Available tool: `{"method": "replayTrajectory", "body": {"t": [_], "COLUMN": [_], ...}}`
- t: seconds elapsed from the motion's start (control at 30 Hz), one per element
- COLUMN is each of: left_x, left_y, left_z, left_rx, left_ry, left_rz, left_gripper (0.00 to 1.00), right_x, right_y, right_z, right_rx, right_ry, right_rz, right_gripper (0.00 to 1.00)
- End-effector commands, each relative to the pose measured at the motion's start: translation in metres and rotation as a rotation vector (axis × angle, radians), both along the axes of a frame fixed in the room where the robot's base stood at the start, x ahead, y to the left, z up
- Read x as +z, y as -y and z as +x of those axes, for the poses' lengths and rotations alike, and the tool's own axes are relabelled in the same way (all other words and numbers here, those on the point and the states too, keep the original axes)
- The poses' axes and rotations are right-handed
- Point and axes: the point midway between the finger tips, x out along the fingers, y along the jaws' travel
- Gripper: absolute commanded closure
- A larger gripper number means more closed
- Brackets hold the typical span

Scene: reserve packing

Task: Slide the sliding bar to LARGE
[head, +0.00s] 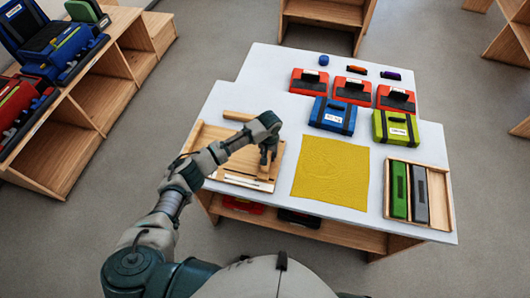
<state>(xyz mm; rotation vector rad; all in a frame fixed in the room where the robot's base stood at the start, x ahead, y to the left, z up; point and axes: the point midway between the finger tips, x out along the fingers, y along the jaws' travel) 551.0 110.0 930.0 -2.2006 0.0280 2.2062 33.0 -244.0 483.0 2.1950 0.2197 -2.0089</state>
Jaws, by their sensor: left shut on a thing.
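A light wooden board (212,133) lies at the left end of the white table, with a raised edge on its left and a pale strip (240,180) along its front. Any lettering there, such as LARGE, is too small to read. My left gripper (266,160) points down at the right part of the board, shut on the wooden sliding bar. The gripper and forearm hide most of the bar, so its exact position along the board cannot be told. My right gripper is not in view.
A loose wooden piece (238,116) lies behind the board. A yellow cloth (330,168) lies to the right, then a wooden tray (433,222) with green and grey items. Red cases (309,82), a blue case (332,115) and a lime case (395,128) stand farther back.

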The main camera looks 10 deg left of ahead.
Motion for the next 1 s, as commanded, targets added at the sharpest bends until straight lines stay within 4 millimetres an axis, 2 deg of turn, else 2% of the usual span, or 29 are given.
{"method": "replayTrajectory", "body": {"t": [0.1, 0.13, 0.2, 0.5, 0.63, 1.0], "left_x": [-0.001, -0.001, -0.001, 0.001, 0.011, 0.088], "left_y": [0.005, 0.005, 0.005, 0.003, 0.004, 0.004], "left_z": [-0.001, -0.001, -0.001, -0.001, 0.000, 0.001], "left_rx": [-0.006, -0.006, -0.006, -0.004, -0.005, -0.006], "left_ry": [0.002, 0.002, 0.002, 0.003, 0.004, 0.003], "left_rz": [-0.010, -0.011, -0.010, -0.007, -0.008, -0.008], "left_gripper": [1.00, 0.64, 0.46, 0.46, 0.46, 0.46], "right_x": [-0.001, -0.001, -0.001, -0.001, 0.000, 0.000], "right_y": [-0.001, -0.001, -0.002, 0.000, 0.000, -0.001], "right_z": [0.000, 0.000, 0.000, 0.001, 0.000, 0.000], "right_rx": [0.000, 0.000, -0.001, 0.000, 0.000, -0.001], "right_ry": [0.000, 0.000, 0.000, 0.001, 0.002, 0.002], "right_rz": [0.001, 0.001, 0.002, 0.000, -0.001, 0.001], "right_gripper": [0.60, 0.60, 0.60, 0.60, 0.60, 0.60]}}
